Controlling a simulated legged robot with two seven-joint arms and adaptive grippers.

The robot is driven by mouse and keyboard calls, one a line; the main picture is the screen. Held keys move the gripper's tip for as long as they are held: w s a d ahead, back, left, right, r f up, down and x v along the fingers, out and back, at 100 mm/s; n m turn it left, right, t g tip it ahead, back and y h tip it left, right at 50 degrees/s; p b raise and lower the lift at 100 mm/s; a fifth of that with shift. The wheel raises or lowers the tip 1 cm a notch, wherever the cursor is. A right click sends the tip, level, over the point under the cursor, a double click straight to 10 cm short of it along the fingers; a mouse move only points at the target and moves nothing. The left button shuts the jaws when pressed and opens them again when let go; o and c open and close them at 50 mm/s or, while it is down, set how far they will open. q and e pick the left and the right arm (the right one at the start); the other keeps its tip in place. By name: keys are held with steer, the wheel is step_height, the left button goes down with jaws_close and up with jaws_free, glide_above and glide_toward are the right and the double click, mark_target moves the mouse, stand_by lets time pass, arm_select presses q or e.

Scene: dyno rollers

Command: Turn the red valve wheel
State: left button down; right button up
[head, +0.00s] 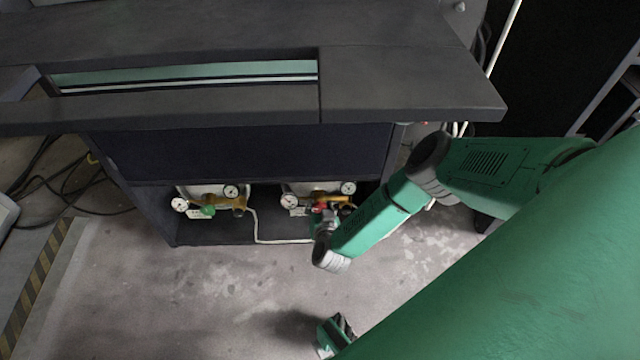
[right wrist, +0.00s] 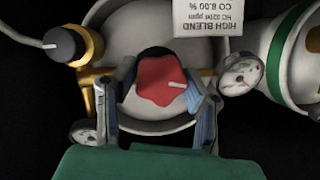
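The red valve wheel (right wrist: 162,80) is in the middle of the right wrist view, in front of a pale rounded cylinder. In the head view it is a small red spot (head: 320,206) on the right-hand cylinder's fittings. My right gripper (right wrist: 158,82) is open, with one finger on each side of the wheel. I cannot tell whether the fingertips touch it. In the head view my right gripper (head: 325,220) is at the wheel, partly hidden by my wrist. A green and dark part at the bottom edge appears to be my left gripper (head: 338,332); its fingers are unclear.
The cylinders lie in the low shelf of a dark cabinet (head: 250,152) under an overhanging top. A gauge (right wrist: 240,75) and a white label (right wrist: 208,17) are close to the wheel. Another regulator with a green knob (head: 207,211) is to the left. The floor in front is clear.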

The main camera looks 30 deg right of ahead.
steer(key=shift+d, duration=0.15)
steer(key=c, duration=0.3)
steer(key=shift+m, duration=0.3)
steer(key=m+t+y, duration=0.1)
steer(key=m, duration=0.1)
steer(key=m+t+y, duration=0.1)
steer(key=m, duration=0.1)
steer(key=shift+s+f, duration=0.15)
steer(key=shift+s, duration=0.05)
steer(key=m+t+y, duration=0.1)
steer(key=m+t, duration=0.1)
steer(key=m, duration=0.1)
steer(key=shift+f+m, duration=0.15)
steer(key=shift+m, duration=0.25)
steer(key=shift+s+d+f+m+t, duration=0.1)
steer(key=shift+m+t, duration=0.2)
steer(key=shift+m, duration=0.5)
steer(key=shift+s+m+t, duration=0.1)
steer(key=shift+m+t, duration=0.2)
steer(key=shift+m, duration=0.5)
steer(key=o, duration=1.2)
steer(key=shift+c, duration=0.2)
steer(key=shift+w, duration=0.1)
